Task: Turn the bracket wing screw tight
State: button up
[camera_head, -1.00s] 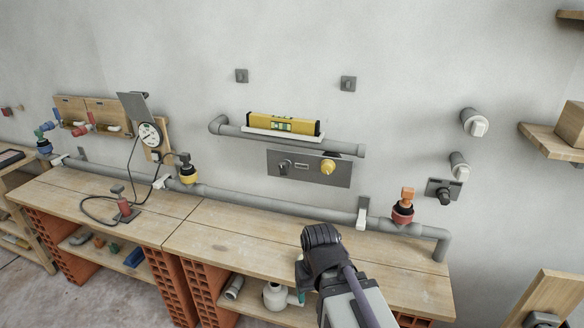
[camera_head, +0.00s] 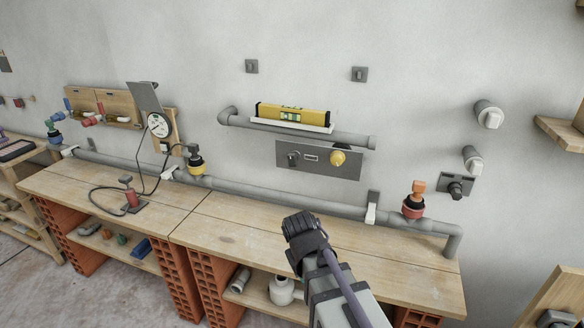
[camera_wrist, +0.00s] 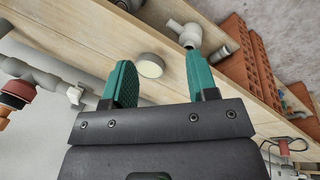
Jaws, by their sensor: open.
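My gripper (camera_wrist: 159,57) shows in the wrist view with two teal fingers spread apart and nothing held. In the head view my dark wrist is over the front bench, and the fingers cannot be made out. I cannot tell for sure which part is the bracket wing screw. A dark knob (camera_head: 455,188) on a small wall plate is right of the bench pipe. A grey upright bracket with a white clip (camera_head: 371,214) stands at the pipe; a white clip (camera_wrist: 75,95) also shows in the wrist view. My gripper is apart from all of these.
A grey pipe (camera_head: 280,203) runs along the back of the wooden bench (camera_head: 225,233). A red-and-orange valve (camera_head: 414,201) is on its right part. A yellow level (camera_head: 292,114) rests above a wall panel (camera_head: 318,160). A round pale piece (camera_wrist: 150,65) shows beyond my fingers.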

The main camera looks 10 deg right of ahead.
jog(key=w+n+t+h+b, duration=0.1)
jog(key=w+n+t+h, duration=0.2)
jog(key=w, duration=0.5)
jog(key=n+t+h+b, duration=0.1)
jog(key=n+t+h, duration=0.2)
jog(key=n+t, duration=1.65)
send_near(291, 161)
notch_tip(291, 161, up, 6)
jog(key=s+a+n+g, duration=0.1)
jog(key=a+n+g, duration=0.1)
jog(key=n+g, duration=0.6)
jog(key=shift+m, duration=0.25)
jog(key=x, duration=1.1)
jog(key=shift+c, duration=0.4)
jog(key=c, duration=0.8)
